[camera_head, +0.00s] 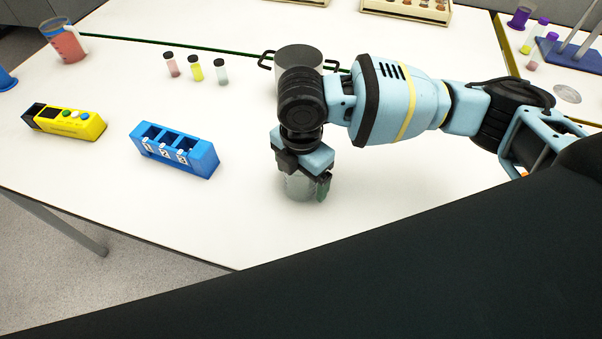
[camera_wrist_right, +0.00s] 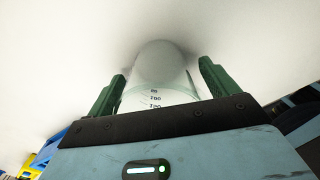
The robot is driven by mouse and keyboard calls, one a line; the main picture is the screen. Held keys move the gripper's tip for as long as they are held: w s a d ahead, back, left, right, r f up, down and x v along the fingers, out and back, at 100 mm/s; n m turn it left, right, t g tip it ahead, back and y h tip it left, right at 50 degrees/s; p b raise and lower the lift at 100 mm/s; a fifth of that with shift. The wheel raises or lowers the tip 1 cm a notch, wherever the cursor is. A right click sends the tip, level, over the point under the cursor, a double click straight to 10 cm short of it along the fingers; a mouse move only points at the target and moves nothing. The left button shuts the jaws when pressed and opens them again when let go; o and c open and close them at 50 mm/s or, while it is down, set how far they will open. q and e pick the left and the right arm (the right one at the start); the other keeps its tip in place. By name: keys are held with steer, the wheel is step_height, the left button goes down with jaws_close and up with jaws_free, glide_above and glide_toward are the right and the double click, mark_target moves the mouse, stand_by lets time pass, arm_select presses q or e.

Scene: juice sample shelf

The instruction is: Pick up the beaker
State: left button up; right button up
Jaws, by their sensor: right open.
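A clear glass beaker (camera_head: 297,187) stands on the white table below my right gripper (camera_head: 308,182). In the right wrist view the beaker (camera_wrist_right: 158,78) shows dark volume marks and lies between the two green fingers of my right gripper (camera_wrist_right: 155,85). The fingers are open, with a gap visible on the right side of the beaker. The gripper body hides the near end of the beaker in that view. In the head view my wrist covers its upper part. My left gripper is in neither view.
A blue three-slot rack (camera_head: 205,160) and a yellow-black device (camera_head: 75,125) lie to the left. Several small capped vials (camera_head: 196,70) stand behind. A grey pot (camera_head: 299,57) with black handles is behind my wrist. A beaker of red liquid (camera_head: 67,44) is far left. The front table area is clear.

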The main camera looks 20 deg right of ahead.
steer(key=c, duration=1.1)
steer(key=shift+r, duration=0.1)
steer(key=shift+r, duration=0.35)
steer(key=r, duration=0.3)
steer(key=shift+s, duration=0.3)
steer(key=s, duration=0.4)
steer(key=s+d+p, duration=0.1)
steer(key=s, duration=0.4)
steer(key=s+r, duration=0.1)
steer(key=s, duration=0.4)
steer(key=shift+d, duration=0.15)
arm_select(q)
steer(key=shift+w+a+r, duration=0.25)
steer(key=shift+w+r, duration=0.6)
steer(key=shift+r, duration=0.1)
arm_select(e)
steer(key=shift+s, duration=0.7)
